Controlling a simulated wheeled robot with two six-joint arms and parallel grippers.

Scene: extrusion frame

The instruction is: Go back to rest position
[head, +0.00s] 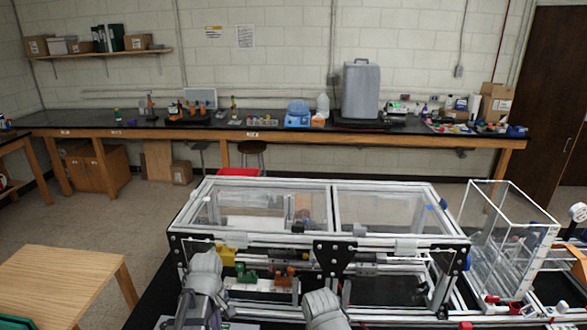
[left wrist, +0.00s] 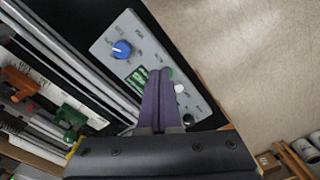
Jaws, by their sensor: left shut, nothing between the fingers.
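My left gripper (left wrist: 160,72) is shut and empty in the left wrist view, its dark purple fingers together. The fingers show in front of a grey control panel (left wrist: 117,28) with a blue knob (left wrist: 122,49); I cannot tell whether they touch it. In the head view my left arm (head: 205,278) is raised at the front left of the extrusion frame (head: 331,210). A grey part of my right arm (head: 324,308) shows at the bottom middle. My right gripper is not in view.
Green clamps (left wrist: 72,117) and red-orange parts (left wrist: 18,78) lie beside the rails. A clear box (head: 510,235) stands right of the frame. A wooden table (head: 65,280) is at left, a long workbench (head: 270,132) at the back. Open floor lies between them.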

